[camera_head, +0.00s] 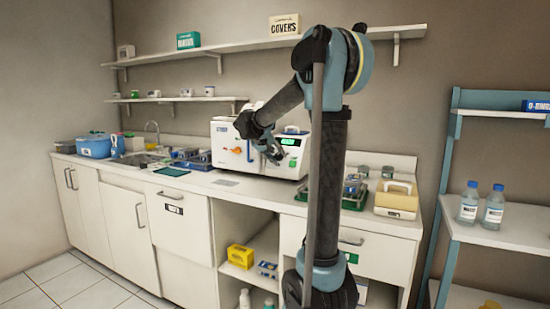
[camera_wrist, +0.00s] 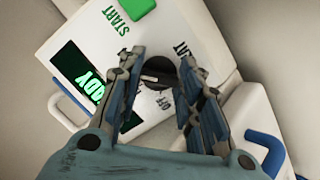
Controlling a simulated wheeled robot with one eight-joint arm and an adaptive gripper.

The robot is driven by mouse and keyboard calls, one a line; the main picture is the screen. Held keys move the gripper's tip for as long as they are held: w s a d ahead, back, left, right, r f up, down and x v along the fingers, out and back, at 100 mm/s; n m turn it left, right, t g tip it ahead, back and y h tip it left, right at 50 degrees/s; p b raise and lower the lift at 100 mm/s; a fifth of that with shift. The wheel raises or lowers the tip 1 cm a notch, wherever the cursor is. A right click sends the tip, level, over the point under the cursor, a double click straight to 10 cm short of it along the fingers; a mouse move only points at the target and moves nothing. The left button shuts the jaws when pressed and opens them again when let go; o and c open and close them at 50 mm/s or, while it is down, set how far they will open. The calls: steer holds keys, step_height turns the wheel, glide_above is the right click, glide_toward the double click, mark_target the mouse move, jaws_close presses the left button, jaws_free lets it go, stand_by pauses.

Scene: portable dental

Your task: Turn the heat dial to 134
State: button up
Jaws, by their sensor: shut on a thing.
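The white sterilizer (camera_head: 228,157) stands on the counter. In the wrist view its front panel (camera_wrist: 105,25) appears tilted, with a green START button (camera_wrist: 137,8) and a dark display (camera_wrist: 84,78) with green letters ending in "ADY". The black heat dial (camera_wrist: 157,72) has a pale mark on its face. My gripper (camera_wrist: 162,60) has its two fingers on either side of the dial and is shut on it. The scale numbers are not readable, and part of the lettering around the dial is hidden by the fingers. In the head view my gripper (camera_head: 274,155) is at the sterilizer's front and hides the dial.
Blue-handled parts (camera_wrist: 267,150) are beside the panel in the wrist view. On the counter (camera_head: 228,183), a blue tub (camera_head: 94,147) and metal trays (camera_head: 190,159) are left of the sterilizer; a beige box (camera_head: 396,200) is to its right. Shelves (camera_head: 250,46) run above.

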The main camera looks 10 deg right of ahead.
steer(key=shift+d+m, duration=0.1)
steer(key=shift+m, duration=0.9)
steer(key=shift+f+y, duration=0.1)
steer(key=shift+y, duration=0.2)
steer(key=o, duration=1.1)
steer(key=shift+f, duration=0.1)
steer(key=shift+c, duration=0.2)
steer(key=v, duration=1.2)
